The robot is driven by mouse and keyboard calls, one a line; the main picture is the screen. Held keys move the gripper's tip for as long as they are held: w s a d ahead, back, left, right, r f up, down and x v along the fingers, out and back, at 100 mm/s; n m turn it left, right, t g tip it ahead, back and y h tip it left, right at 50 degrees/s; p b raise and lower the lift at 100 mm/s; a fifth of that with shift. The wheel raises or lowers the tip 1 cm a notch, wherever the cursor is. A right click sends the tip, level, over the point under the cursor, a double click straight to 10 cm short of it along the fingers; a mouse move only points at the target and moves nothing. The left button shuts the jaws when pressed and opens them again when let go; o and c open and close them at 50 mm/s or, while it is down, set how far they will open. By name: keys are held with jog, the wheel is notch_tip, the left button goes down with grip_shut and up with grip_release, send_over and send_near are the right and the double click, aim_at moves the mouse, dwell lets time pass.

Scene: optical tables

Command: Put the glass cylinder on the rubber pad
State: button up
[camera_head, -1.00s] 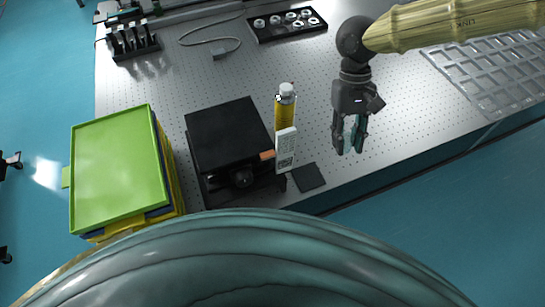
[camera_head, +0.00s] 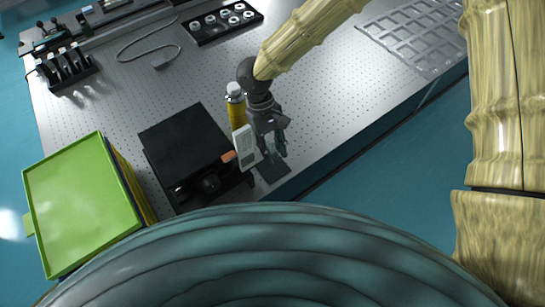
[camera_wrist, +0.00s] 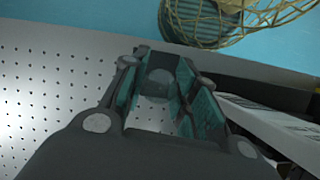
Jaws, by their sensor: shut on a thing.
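My gripper (camera_head: 277,148) is shut on the glass cylinder (camera_wrist: 157,84), which shows as a faint clear shape between the teal finger pads in the wrist view. In the head view the cylinder is hard to make out between the fingers. The dark, flat rubber pad (camera_head: 273,169) lies on the optical table near its front edge. My gripper is just above or beside the pad's far side in the head view; I cannot tell the exact height.
A yellow bottle with a white cap (camera_head: 236,108) and a white labelled box (camera_head: 247,149) stand close left of my gripper. A black lab jack (camera_head: 183,147) is further left, then a green tray (camera_head: 80,205).

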jog(key=shift+f+p, duration=0.5)
jog(key=shift+f, duration=2.5)
jog(key=shift+f, duration=0.1)
jog(key=o, duration=1.1)
jog(key=shift+c, duration=0.2)
jog(key=b+v, duration=0.2)
jog(key=v, duration=1)
jog(key=shift+b, duration=0.3)
